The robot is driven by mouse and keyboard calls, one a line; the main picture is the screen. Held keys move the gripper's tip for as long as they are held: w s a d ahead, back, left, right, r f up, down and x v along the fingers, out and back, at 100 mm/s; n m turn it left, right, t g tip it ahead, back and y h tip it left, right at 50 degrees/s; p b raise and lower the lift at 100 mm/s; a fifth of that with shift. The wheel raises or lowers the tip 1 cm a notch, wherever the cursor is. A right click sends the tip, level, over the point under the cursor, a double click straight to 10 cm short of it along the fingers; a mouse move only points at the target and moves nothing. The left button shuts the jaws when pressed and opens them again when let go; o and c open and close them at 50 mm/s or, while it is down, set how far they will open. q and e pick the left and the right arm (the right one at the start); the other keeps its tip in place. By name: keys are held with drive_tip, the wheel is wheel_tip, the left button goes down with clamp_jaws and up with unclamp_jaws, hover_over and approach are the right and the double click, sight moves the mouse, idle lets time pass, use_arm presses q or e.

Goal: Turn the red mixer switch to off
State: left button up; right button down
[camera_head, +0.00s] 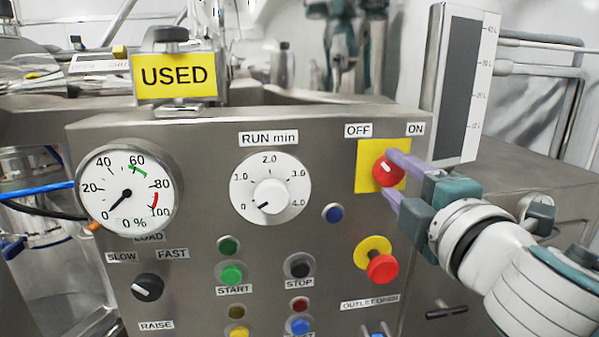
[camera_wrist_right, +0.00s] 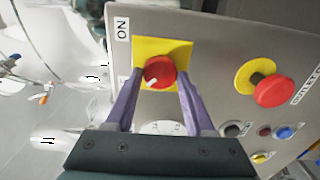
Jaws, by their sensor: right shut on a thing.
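The red mixer switch (camera_head: 387,171) is a round red knob on a square yellow plate (camera_head: 367,181), below the OFF label (camera_head: 358,131) and the ON label (camera_head: 415,129). My right gripper (camera_head: 387,174) reaches in from the right, with one purple finger above the knob and one below. In the right wrist view the fingers (camera_wrist_right: 160,76) are shut on the knob (camera_wrist_right: 160,70) from both sides. A small white mark on the knob points to the lower left there, away from the ON label (camera_wrist_right: 122,27). My left gripper is not in view.
A red button with a yellow collar (camera_head: 382,268) sticks out just below the right gripper. A RUN min dial (camera_head: 270,189), a gauge (camera_head: 127,190) and several buttons fill the panel to the left. A level scale (camera_head: 457,85) stands behind at the right.

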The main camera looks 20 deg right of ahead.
idle(0.3)
drive_tip(key=shift+c, duration=1.3)
unclamp_jaws()
drive_tip(key=b+v, duration=0.3)
drive_tip(key=v, duration=0.7)
drive_tip(key=shift+d, duration=0.1)
